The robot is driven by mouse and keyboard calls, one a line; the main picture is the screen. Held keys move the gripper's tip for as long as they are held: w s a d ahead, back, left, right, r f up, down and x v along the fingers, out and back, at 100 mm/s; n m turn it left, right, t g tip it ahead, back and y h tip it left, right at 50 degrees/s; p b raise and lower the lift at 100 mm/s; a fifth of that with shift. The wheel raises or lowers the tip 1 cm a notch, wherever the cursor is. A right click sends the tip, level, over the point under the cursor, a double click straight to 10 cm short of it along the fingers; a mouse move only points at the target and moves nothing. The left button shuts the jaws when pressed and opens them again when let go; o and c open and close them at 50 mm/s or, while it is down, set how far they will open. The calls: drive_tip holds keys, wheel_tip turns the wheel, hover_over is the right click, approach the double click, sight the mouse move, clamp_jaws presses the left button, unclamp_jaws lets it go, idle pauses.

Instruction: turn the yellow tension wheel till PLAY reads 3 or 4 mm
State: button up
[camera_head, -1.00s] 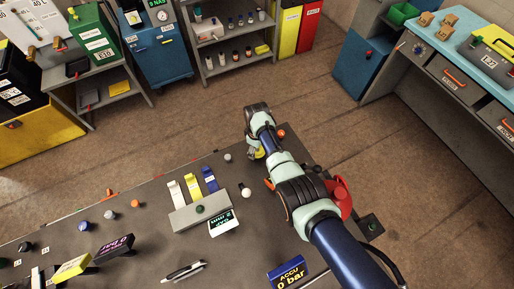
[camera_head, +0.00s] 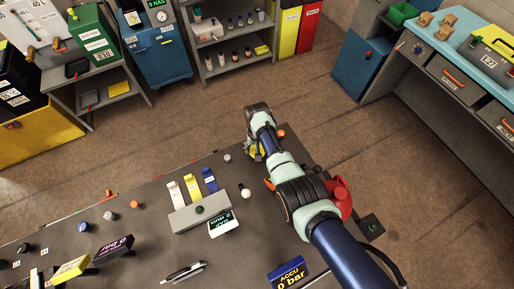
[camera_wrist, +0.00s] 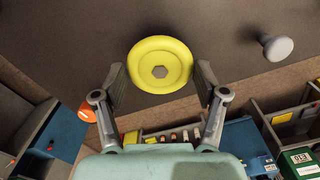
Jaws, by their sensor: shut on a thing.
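The yellow tension wheel (camera_wrist: 160,46) shows in the wrist view as a round disc with a hexagonal hub. My gripper (camera_wrist: 160,82) has one finger on each side of its lower rim and is shut on it. In the head view the yellow wheel (camera_head: 255,153) is mostly hidden behind my wrist at the bench's far edge. My gripper itself is hardly visible there. I cannot find a readable PLAY value; a small dark display (camera_head: 221,223) with green text stands on the bench, its text too small to read surely.
White, yellow and blue levers (camera_head: 192,187) stand on a grey block left of my arm. A white knob (camera_head: 245,191) is close to the arm, and it or a similar one shows in the wrist view (camera_wrist: 277,47). An ACCU display (camera_head: 287,274) reads 0 bar.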

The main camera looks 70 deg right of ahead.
drive_tip(key=m, duration=0.4)
drive_tip(key=shift+m, duration=0.4)
idle(0.4)
drive_tip(key=o, duration=1.1)
drive_tip(key=shift+o, duration=0.2)
drive_tip(key=shift+r, duration=0.1)
wheel_tip(320, 180, up, 12)
